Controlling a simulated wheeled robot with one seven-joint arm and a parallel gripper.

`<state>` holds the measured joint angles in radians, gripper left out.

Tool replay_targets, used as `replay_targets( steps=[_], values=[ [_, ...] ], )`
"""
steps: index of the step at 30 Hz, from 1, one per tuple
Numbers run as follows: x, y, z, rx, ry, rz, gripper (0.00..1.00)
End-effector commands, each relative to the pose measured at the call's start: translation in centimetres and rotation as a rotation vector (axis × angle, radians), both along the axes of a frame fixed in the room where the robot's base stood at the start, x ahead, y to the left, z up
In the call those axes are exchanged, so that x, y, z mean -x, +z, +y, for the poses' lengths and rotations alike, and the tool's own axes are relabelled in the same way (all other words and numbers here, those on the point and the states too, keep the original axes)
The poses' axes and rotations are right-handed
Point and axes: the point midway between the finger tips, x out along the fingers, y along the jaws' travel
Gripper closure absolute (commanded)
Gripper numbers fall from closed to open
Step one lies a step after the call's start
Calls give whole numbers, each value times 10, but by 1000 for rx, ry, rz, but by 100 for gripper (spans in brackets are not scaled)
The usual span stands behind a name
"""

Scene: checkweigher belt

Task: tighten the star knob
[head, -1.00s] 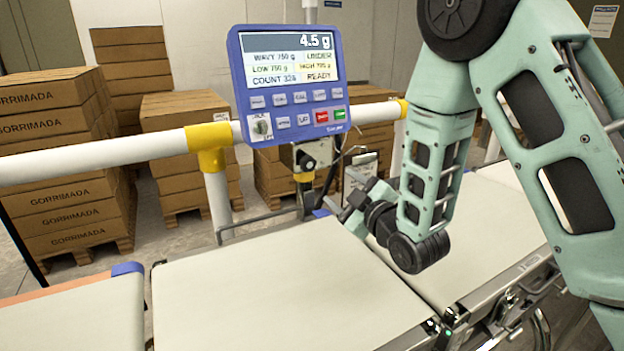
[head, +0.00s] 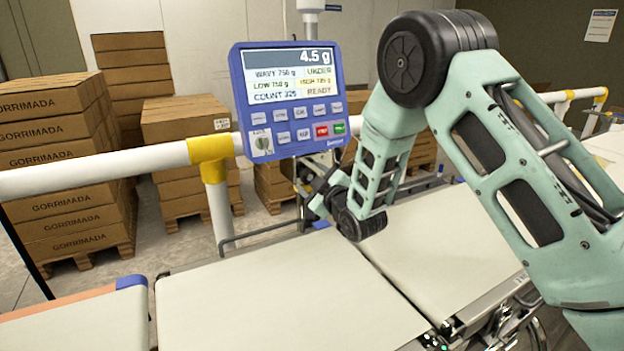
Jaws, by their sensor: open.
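The blue display unit (head: 291,97) stands above the belt and reads 4.5 g. I cannot make out the star knob; the bracket area below the display is small, dark and partly covered by my wrist. My gripper (head: 314,203) is at the end of the green arm, below the display's lower right corner, by the far edge of the belts. Its jaws are open but small and partly hidden by the wrist. I cannot tell whether it touches anything.
A white rail (head: 90,173) with a yellow clamp (head: 210,150) runs behind the belts. The cream weighing belt (head: 285,295) is bare, as is the belt to its right (head: 440,235). Stacked cartons (head: 60,160) stand beyond the rail.

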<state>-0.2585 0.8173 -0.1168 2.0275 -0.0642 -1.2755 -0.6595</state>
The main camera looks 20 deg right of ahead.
Motion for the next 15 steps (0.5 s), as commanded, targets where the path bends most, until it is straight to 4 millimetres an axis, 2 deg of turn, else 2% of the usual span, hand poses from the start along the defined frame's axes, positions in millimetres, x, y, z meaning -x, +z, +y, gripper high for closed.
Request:
replay_targets(
  steps=[3,8,15],
  values=[
    [0,0,0,0,0,0,41],
    [0,0,0,0,0,0,85],
    [0,0,0,-9,1,1,85]
  ],
)
